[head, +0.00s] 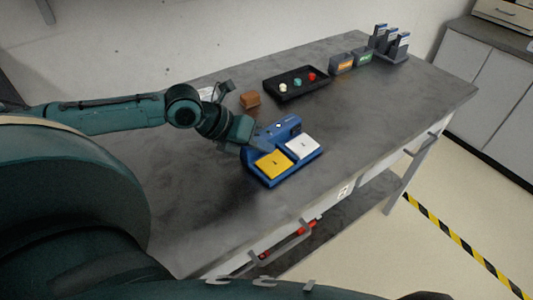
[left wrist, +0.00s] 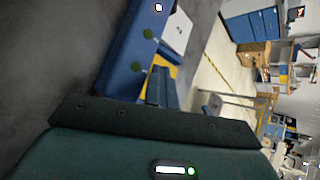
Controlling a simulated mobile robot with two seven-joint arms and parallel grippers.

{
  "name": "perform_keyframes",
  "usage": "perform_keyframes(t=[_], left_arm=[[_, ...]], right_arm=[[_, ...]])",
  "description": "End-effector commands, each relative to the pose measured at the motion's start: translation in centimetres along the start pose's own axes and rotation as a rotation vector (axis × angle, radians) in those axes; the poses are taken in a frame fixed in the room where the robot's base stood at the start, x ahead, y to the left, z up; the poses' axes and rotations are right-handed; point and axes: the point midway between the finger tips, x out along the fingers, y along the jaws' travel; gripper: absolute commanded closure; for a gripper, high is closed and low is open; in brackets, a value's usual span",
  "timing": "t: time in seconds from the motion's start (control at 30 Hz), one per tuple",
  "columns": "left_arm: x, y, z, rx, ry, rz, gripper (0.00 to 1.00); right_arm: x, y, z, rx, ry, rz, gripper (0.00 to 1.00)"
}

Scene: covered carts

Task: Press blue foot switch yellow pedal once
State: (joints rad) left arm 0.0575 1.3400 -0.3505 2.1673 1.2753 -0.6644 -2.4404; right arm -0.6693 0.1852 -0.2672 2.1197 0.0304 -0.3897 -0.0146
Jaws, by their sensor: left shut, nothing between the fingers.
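The blue foot switch (head: 262,179) stands on the grey table in the head view. Its yellow pedal (head: 274,164) is on the near left and its white pedal (head: 302,146) is to the right. My left gripper (head: 264,148) is shut and empty, pointing down at the back edge of the yellow pedal; I cannot tell whether it touches. In the left wrist view the blue housing (left wrist: 128,55) fills the upper middle, with part of the white pedal (left wrist: 177,33) and a sliver of the yellow pedal (left wrist: 172,72). My right gripper is not in view.
Behind the switch are a brown block (head: 250,99) and a black tray (head: 296,85) with several coloured knobs. Orange and green boxes (head: 352,62) and grey holders (head: 390,43) stand at the far end. The table to the right of the switch is clear.

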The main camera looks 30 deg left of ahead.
Motion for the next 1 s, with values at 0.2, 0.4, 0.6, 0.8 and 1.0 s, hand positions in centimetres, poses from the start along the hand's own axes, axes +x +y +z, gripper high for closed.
perform_keyframes(t=[0.2,0.4,0.6,0.8,1.0], left_arm=[[0.36,0.55,-0.49,-0.005,0.010,0.009,1.00],[0.58,0.80,-0.72,-0.006,0.013,0.012,1.00],[0.79,1.02,-0.93,-0.007,0.015,0.014,1.00],[0.98,1.17,-1.11,-0.008,0.016,0.015,1.00],[1.15,1.31,-1.24,-0.008,0.016,0.015,1.00]], right_arm=[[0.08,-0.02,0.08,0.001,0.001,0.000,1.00],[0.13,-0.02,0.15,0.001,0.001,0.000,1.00],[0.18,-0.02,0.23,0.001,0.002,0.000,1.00],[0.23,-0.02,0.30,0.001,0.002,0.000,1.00],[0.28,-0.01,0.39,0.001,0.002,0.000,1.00]])
